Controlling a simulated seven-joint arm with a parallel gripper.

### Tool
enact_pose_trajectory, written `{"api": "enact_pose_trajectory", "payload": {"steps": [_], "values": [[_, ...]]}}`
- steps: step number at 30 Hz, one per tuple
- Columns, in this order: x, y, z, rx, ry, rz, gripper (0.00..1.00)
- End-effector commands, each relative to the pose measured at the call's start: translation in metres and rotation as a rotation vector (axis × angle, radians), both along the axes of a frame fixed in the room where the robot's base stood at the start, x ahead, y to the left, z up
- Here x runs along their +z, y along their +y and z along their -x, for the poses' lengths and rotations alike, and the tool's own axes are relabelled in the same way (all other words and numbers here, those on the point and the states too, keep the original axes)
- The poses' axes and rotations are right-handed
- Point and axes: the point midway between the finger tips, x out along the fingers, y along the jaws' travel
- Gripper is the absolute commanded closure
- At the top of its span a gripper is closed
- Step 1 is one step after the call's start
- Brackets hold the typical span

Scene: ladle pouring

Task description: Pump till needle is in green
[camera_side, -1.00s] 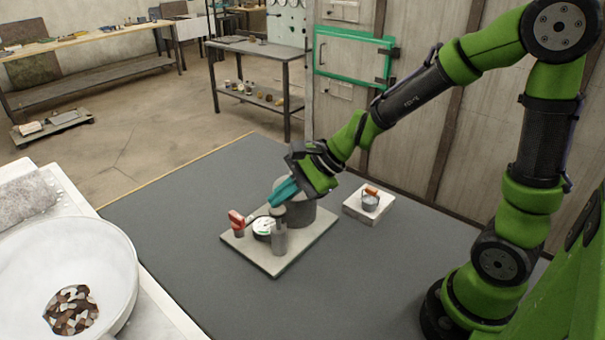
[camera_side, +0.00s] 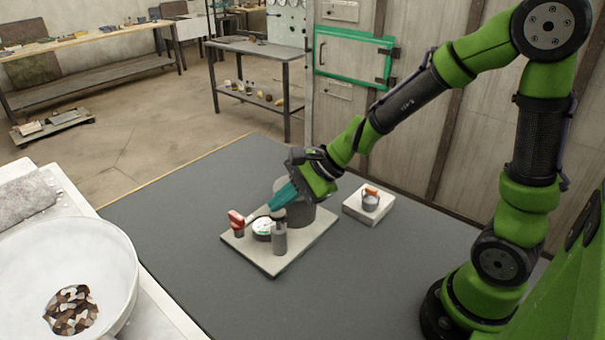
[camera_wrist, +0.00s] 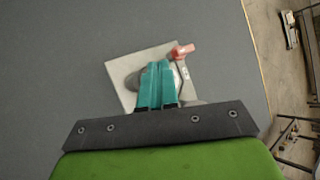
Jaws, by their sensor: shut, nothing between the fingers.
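A pump set stands on a light square plate (camera_side: 275,262) on the grey mat. It has a round gauge (camera_side: 263,228) with a white face and some green, a red-handled part (camera_side: 236,219) at its left, a grey upright cylinder (camera_side: 279,240) in front and a larger dark grey pot (camera_side: 305,213) behind. The needle is too small to read. My gripper (camera_side: 273,207), with teal fingers, is shut and empty, pointing down-left just above the gauge and cylinder.
A white table with a big white bowl (camera_side: 70,250) fills the left front.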

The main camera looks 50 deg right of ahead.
Motion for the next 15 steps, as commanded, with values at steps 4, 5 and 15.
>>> {"api": "enact_pose_trajectory", "payload": {"steps": [4, 5, 15], "values": [[-0.003, -0.0002, 0.0005, 0.001, 0.003, 0.002, 1.0], [-0.0033, -0.0002, 0.0006, 0.001, 0.003, 0.002, 1.0], [-0.0077, -0.0004, 0.0008, -0.001, 0.004, 0.002, 1.0]]}}
